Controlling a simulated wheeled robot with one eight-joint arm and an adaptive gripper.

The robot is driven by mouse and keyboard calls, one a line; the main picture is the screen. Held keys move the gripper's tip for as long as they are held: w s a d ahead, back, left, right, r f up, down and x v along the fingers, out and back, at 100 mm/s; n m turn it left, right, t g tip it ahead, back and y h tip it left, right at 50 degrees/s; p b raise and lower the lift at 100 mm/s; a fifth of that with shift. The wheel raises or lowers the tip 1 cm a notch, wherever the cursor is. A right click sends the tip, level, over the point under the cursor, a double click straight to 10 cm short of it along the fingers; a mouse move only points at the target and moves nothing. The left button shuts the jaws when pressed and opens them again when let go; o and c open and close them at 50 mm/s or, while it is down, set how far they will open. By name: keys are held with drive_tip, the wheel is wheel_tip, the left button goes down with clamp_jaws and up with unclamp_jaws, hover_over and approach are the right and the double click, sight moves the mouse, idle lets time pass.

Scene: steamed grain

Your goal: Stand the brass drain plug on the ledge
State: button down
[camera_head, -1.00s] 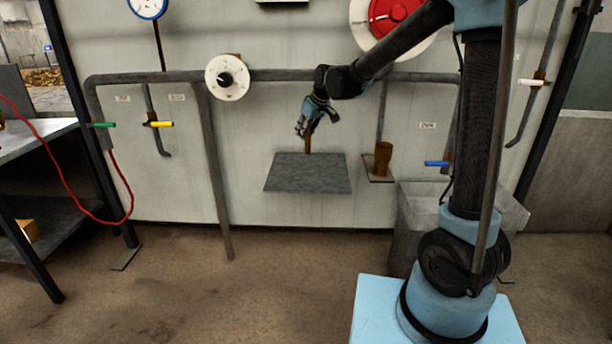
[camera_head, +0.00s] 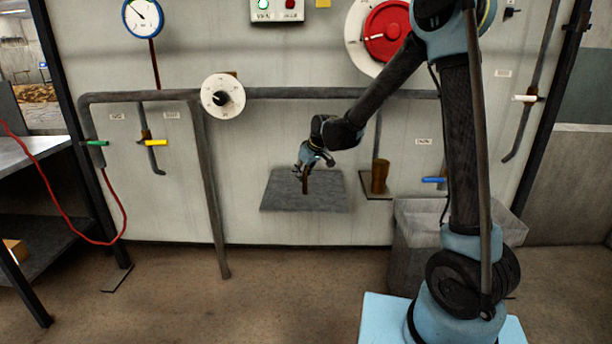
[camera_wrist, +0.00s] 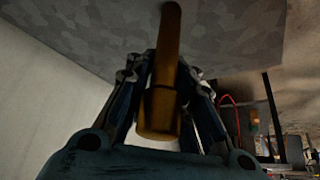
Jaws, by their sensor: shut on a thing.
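The brass drain plug (camera_head: 305,186) is a slim brown-gold rod, held nearly upright in my gripper (camera_head: 305,170). It also shows in the wrist view (camera_wrist: 165,60), between the two fingers of my gripper (camera_wrist: 166,85). The ledge (camera_head: 285,201) is a flat grey plate against the pale wall panel. Its mottled surface fills the upper part of the wrist view (camera_wrist: 90,28). The plug's lower end overlaps the middle of the ledge in the head view. I cannot tell whether it touches the surface.
A brass-coloured cylinder (camera_head: 380,177) stands on a small shelf right of the ledge. A grey bin (camera_head: 415,235) stands below it. A pipe (camera_head: 210,180) runs down left of the ledge. The ledge around the plug is bare.

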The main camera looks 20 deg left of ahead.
drive_tip(key=c, duration=1.4)
unclamp_jaws()
drive_tip(key=shift+o, duration=0.2)
drive_tip(key=v, duration=1.2)
drive_tip(key=s+d+m+h, duration=0.1)
drive_tip(key=s+d+m, duration=0.25)
drive_tip(key=d, duration=0.85)
drive_tip(key=s+d+m+h, duration=0.15)
drive_tip(key=s+d, duration=0.35)
drive_tip(key=d, duration=0.7)
drive_tip(key=s+d+f+m+h, duration=0.1)
drive_tip(key=s+d+f+m, duration=0.2)
drive_tip(key=s+d, duration=0.6)
drive_tip(key=s+d+f+m+h, duration=0.1)
drive_tip(key=s+d+f+m, duration=0.2)
drive_tip(key=s+d+f, duration=0.3)
drive_tip(key=s+d, duration=0.4)
drive_tip(key=shift+s+d+f+m+g+h, duration=0.15)
drive_tip(key=shift+d+f+m+g+h, duration=0.15)
drive_tip(key=shift+f+g+h, duration=0.1)
